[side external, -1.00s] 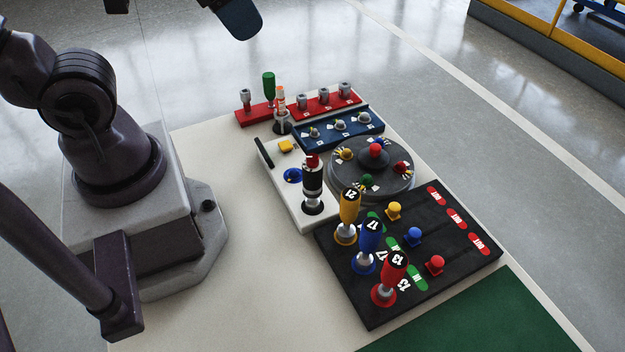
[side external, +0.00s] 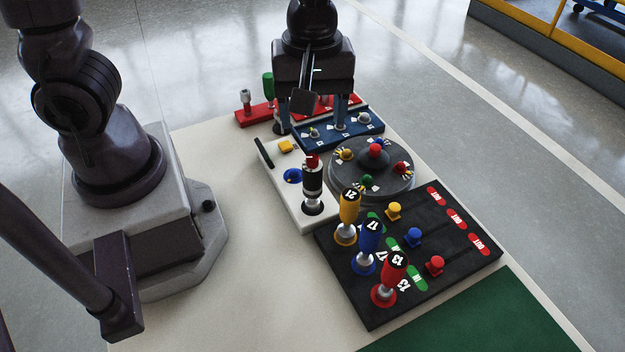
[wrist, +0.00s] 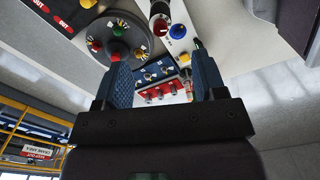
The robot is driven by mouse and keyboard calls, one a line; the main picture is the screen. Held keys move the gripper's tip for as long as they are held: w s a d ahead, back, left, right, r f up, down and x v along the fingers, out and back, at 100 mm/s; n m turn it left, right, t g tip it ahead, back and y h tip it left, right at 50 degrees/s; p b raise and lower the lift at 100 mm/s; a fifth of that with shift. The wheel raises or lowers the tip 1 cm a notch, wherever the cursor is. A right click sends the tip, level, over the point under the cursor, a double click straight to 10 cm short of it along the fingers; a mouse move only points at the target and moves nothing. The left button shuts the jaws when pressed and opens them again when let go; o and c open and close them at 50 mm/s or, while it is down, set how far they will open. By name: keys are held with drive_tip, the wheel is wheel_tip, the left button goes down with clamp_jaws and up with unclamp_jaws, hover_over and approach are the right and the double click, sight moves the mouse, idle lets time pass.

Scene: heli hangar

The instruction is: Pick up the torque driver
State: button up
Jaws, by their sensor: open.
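A black and silver upright tool with a red top (side external: 313,183), which looks like the torque driver, stands in a white panel (side external: 309,218). It also shows at the top of the wrist view (wrist: 159,12). My gripper (side external: 312,115) is open and points down over the blue and red blocks, behind the tool and apart from it. In the wrist view, my gripper's (wrist: 160,60) two blue fingers are spread with nothing held between them. A green-handled tool (side external: 268,84) stands at the red block, left of my gripper. My gripper hides part of the red block and the small orange-and-white item.
A blue block (side external: 357,141) with several small knobs and a red block (side external: 252,116) lie under my gripper. A round grey turntable (side external: 398,181) is to the right. Yellow (side external: 348,208), blue (side external: 370,235) and red (side external: 392,270) numbered handles stand on a black board (side external: 450,262).

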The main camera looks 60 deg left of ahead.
sight(313, 157)
drive_tip(key=f, duration=1.1)
drive_tip(key=shift+w+a+f, duration=0.1)
drive_tip(key=shift+a+f, duration=0.1)
drive_tip(key=shift+f, duration=0.2)
drive_tip(key=shift+c, duration=0.2)
drive_tip(key=c, duration=0.9)
